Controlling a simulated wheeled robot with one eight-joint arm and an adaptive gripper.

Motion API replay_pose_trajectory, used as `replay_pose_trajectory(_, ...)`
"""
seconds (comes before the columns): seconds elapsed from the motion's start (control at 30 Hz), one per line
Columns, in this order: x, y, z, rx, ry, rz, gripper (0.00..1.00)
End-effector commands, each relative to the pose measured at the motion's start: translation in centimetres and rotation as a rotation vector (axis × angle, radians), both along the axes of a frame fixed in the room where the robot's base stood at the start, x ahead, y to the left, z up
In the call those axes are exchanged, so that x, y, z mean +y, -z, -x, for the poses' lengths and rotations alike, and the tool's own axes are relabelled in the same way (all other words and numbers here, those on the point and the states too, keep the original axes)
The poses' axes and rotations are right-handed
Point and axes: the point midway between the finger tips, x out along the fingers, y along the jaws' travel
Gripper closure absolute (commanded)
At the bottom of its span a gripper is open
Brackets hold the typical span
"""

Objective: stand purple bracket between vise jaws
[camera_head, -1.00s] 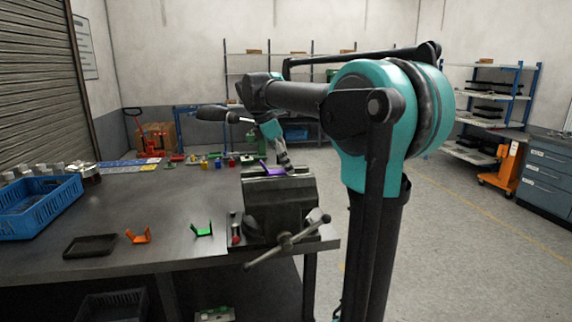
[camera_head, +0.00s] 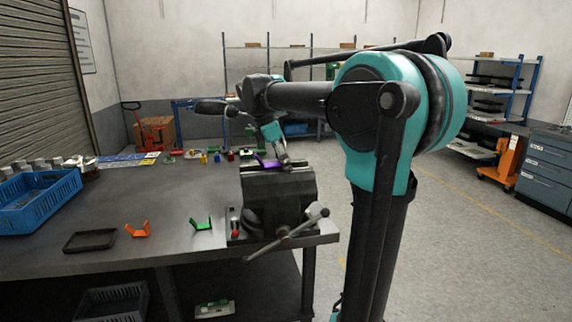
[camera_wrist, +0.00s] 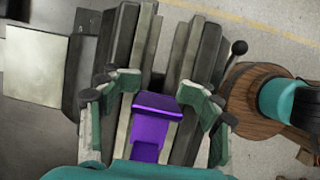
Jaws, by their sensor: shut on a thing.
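The purple bracket (camera_head: 268,163) is at the top of the grey bench vise (camera_head: 280,205), at the table's right front corner. In the wrist view the bracket (camera_wrist: 152,122) lies between my gripper's two fingers, over the gap between the long vise jaws (camera_wrist: 192,55). My gripper (camera_head: 284,160) is shut on the bracket, pointing down at the vise; its fingers also show in the wrist view (camera_wrist: 158,92). The bracket's lower part is hidden, so I cannot tell how deep it sits or whether it touches the jaws.
A green bracket (camera_head: 201,224), an orange bracket (camera_head: 137,230) and a black tray (camera_head: 90,240) lie on the table (camera_head: 160,205) left of the vise. A blue crate (camera_head: 40,205) stands at far left. The vise handle (camera_head: 290,236) sticks out in front. Small coloured parts lie behind.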

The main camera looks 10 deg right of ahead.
Motion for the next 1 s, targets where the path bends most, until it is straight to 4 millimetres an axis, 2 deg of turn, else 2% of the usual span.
replay_pose_trajectory(0.67,-0.1,1.0,-0.4,-0.009,-0.002,-0.016,1.00)
replay_pose_trajectory(0.93,-0.5,1.5,-0.5,-0.011,0.002,-0.022,0.93)
replay_pose_trajectory(1.0,-0.6,1.6,-0.5,-0.011,0.002,-0.024,1.00)
